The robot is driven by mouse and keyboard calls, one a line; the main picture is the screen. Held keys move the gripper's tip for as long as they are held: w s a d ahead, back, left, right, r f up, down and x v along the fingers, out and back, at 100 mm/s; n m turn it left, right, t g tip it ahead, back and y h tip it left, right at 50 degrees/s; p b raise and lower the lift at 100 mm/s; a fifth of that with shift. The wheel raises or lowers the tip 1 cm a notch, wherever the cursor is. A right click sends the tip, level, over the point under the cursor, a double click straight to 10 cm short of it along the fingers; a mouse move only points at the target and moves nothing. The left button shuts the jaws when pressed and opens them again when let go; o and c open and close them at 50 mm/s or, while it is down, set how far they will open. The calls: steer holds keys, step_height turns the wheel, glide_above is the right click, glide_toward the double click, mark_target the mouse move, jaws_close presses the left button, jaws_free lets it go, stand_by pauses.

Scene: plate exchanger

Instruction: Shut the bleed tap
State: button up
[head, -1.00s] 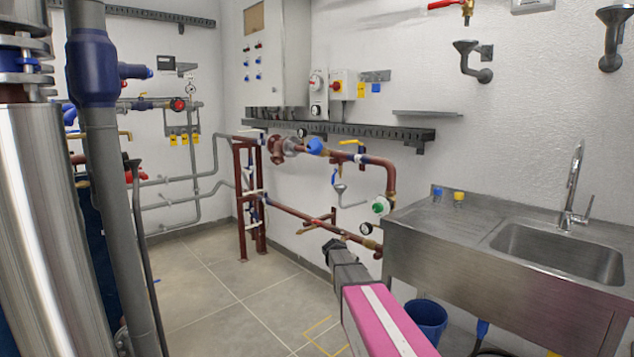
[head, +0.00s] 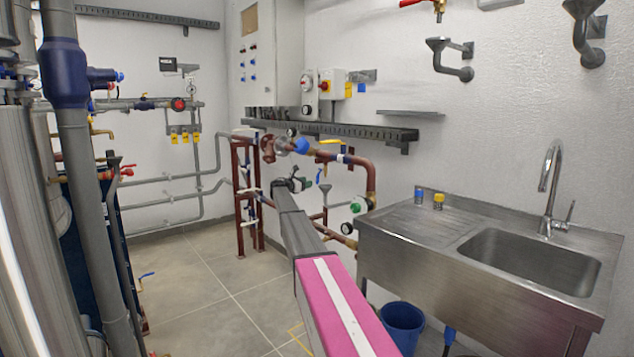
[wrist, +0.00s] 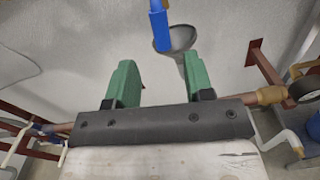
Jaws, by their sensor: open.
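The bleed tap shows as a blue lever handle (head: 319,175) hanging below the brown pipe in the head view. In the wrist view the blue handle (wrist: 160,28) hangs straight down in front of a grey funnel (wrist: 183,38). The tap's body is out of the wrist picture. My gripper (wrist: 158,75) has two green fingers, spread apart with nothing between them. The handle is beyond the fingertips, near the middle of the gap, and seems apart from them. In the head view my gripper (head: 298,184) is just left of the handle, partly hidden by my arm.
A brown pipe (head: 362,163) with a yellow lever (head: 331,142) runs above the tap and bends down at right. A round gauge (wrist: 305,89) is at right in the wrist view. A steel sink (head: 440,265) stands at right. The floor at left is clear.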

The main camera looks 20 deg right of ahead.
mark_target(318, 176)
steer(key=x, duration=0.9)
steer(key=shift+d+f, duration=0.1)
steer(key=shift+d, duration=0.25)
jaws_close()
